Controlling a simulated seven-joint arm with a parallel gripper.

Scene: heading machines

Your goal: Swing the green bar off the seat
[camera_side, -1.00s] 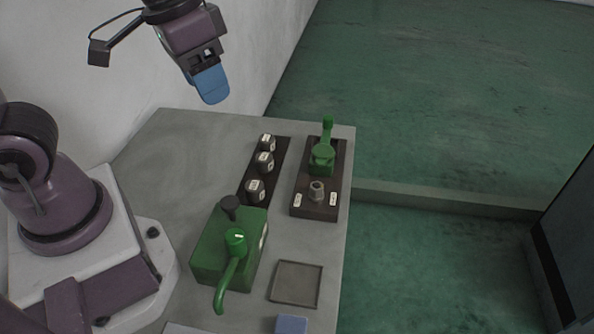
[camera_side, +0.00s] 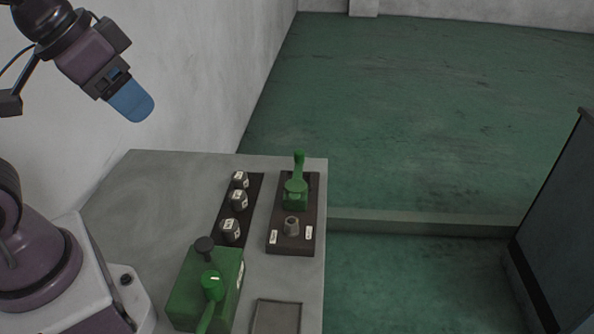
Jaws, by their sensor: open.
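A green bar (camera_side: 299,166) is mounted on a green block at the far end of a dark plate (camera_side: 275,248) on the grey bench. It points away from the camera. A round grey metal fitting (camera_side: 291,226), perhaps the seat, stands on the near part of the plate. The bar does not lie over this fitting. My gripper (camera_side: 137,106), with blue fingers, is high at the upper left, well away from the bar. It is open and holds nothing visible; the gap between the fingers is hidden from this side.
A green box (camera_side: 195,288) with a black knob and a curved green handle stands at the front of the bench. Several labelled dark pieces (camera_side: 238,200) stand in a strip left of the plate. A shallow grey tray (camera_side: 277,317) lies near the front. A dark panel (camera_side: 560,220) stands at right.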

